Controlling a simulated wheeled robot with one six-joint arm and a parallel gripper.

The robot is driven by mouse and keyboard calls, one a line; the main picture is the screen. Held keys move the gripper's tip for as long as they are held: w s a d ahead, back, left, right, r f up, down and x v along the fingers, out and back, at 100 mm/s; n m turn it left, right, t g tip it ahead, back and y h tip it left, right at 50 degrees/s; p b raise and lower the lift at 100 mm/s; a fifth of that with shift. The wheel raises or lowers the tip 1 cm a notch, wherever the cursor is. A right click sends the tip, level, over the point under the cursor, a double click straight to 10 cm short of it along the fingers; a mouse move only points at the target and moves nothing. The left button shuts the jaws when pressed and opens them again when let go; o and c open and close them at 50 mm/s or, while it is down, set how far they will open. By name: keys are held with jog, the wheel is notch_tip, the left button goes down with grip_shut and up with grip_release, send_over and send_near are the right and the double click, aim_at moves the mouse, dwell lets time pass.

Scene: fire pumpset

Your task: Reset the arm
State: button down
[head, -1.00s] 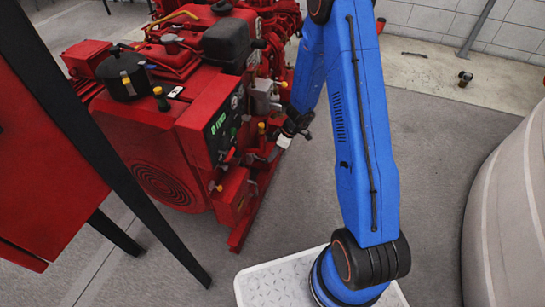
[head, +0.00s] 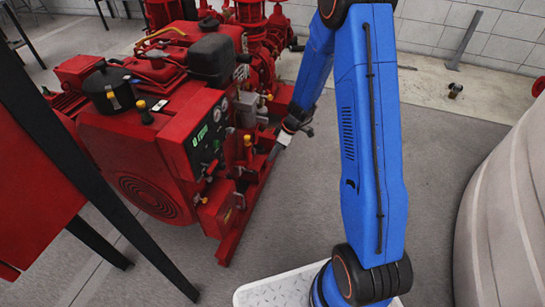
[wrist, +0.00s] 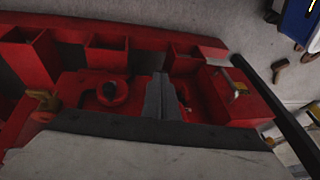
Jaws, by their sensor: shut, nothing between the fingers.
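My blue arm reaches away from the base, and my gripper (head: 283,138) is small beside the right side of the red pumpset engine (head: 165,140). In the wrist view the dark grey fingers (wrist: 166,97) are together, with nothing held between them. They show in front of red metal parts (wrist: 105,92) of the machine; I cannot tell how close they are. The control panel (head: 207,132) with a lit green display faces the front, left of my gripper.
A red cabinet (head: 35,190) on black legs stands at the near left. A large pale rounded body (head: 505,200) fills the right edge. A brass-coloured fitting (wrist: 237,88) shows right of the fingers.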

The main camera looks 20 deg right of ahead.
dwell(0.6)
jog(key=s+r+m, duration=0.1)
jog(key=s+r, duration=0.3)
jog(key=r, duration=0.4)
jog(key=s+r+m+t+h, duration=0.1)
jog(key=s+r+m, duration=0.1)
jog(key=s+r, duration=0.45)
jog(key=s+r+m, duration=0.1)
jog(key=s+r, duration=0.1)
jog(key=r, duration=0.8)
jog(key=s+d+r+m+t+h, duration=0.1)
jog(key=s+d+r+m, duration=0.1)
jog(key=s, duration=0.5)
jog(key=s+d+r+m+t+h, duration=0.1)
jog(key=s+r+m, duration=0.2)
jog(key=s+r, duration=0.2)
jog(key=s+d+r+m+t+h, duration=0.1)
jog(key=s+r, duration=0.3)
jog(key=s, duration=0.7)
jog(key=shift+s+d+m+h, duration=0.15)
jog(key=shift+d+m+h, duration=0.35)
jog(key=shift+d+m, duration=0.3)
